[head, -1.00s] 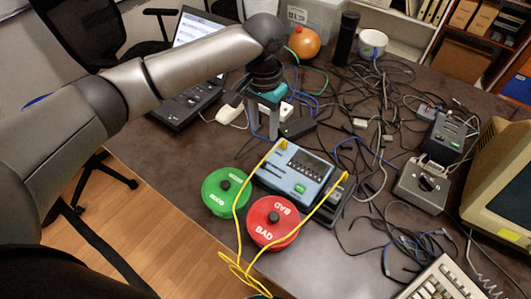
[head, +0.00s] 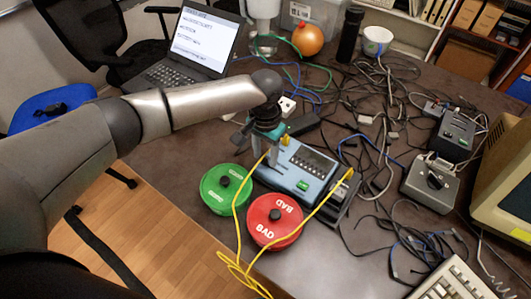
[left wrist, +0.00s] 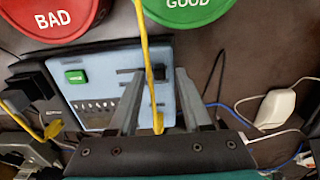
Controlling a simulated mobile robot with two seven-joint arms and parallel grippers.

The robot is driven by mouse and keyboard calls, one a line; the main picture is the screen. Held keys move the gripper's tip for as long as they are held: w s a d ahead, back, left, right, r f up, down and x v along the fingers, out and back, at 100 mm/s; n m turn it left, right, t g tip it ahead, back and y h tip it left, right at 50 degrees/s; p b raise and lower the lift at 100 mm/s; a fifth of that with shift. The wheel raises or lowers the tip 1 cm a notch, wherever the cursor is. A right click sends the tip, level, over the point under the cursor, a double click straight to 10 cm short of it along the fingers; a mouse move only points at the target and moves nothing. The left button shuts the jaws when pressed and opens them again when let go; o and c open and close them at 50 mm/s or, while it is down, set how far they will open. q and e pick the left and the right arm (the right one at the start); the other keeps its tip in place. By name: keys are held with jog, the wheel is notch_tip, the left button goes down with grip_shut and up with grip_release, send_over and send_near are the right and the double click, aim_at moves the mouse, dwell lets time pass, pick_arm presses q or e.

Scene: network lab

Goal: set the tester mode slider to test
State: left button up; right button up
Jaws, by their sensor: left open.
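The tester (head: 318,193) is a blue-grey box on the dark table, with a green button (left wrist: 76,77) and a row of small round marks on its face. A small dark part, apparently the mode slider (left wrist: 160,73), shows between my fingers in the left wrist view, partly behind a yellow cable (left wrist: 145,50). Its setting cannot be read. My left gripper (head: 262,166) is open and empty, pointing down over the tester's left end. In the left wrist view its fingers (left wrist: 156,82) stand either side of the cable and the dark part; contact cannot be told. My right gripper is not in view.
A green GOOD disc (head: 227,189) and red BAD disc (head: 275,222) lie in front of the tester. Yellow cables run from both tester ends past the discs. Tangled black cables (head: 385,140) and a grey dial box (head: 430,183) are right. A laptop (head: 190,50) stands behind my arm.

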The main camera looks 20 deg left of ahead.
pick_arm(q)
jog(key=shift+c, duration=0.3)
grip_shut()
dwell(1.0)
